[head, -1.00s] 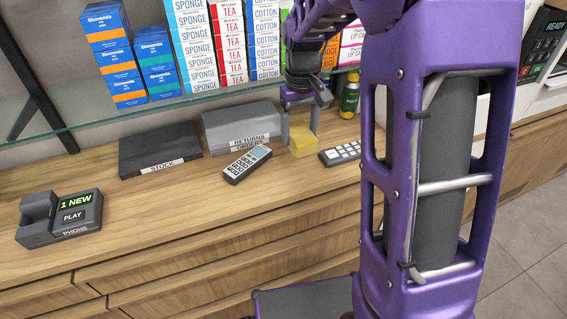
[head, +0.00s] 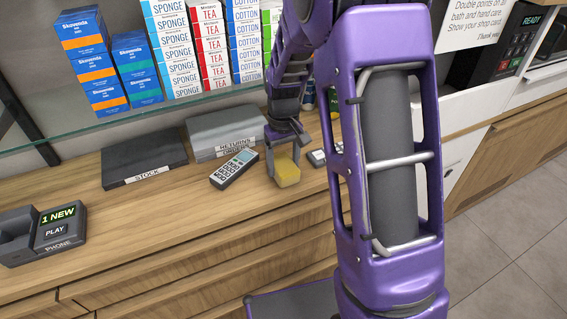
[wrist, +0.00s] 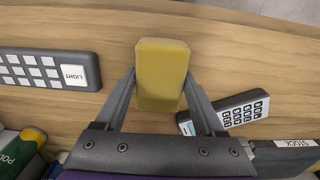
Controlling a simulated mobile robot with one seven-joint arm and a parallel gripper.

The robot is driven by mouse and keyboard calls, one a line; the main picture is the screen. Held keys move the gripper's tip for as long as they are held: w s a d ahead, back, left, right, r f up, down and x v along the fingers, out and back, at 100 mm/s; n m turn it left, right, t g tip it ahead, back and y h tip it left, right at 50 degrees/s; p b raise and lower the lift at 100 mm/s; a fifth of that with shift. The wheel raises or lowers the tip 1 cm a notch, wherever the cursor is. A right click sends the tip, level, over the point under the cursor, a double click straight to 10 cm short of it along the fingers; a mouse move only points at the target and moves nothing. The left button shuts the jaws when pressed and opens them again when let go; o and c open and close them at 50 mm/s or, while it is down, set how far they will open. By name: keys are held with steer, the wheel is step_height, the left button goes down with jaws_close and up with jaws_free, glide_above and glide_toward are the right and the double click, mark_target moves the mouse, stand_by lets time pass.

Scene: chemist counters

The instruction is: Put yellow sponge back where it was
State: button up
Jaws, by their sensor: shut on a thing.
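The yellow sponge (head: 286,171) is a small block held between the two fingers of my gripper (head: 284,160). In the wrist view the sponge (wrist: 162,74) sits between the fingertips of my gripper (wrist: 158,88), with a finger against each side. In the head view it is over the wooden counter, near the front edge, to the right of the grey handset. I cannot tell exactly how high it is above the wood.
A grey handset (head: 234,168), a STOCK tray (head: 145,160), a RETURNS tray (head: 226,130) and a phone base (head: 45,232) stand on the counter. A light remote (wrist: 48,69) lies beside my gripper. Boxed goods (head: 172,45) fill the glass shelf above. Bare wood (head: 150,215) lies front left.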

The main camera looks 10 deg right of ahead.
mark_target(283, 163)
steer(key=o, duration=1.2)
steer(key=shift+c, duration=0.2)
step_height(283, 163, up, 12)
steer(key=p, duration=0.1)
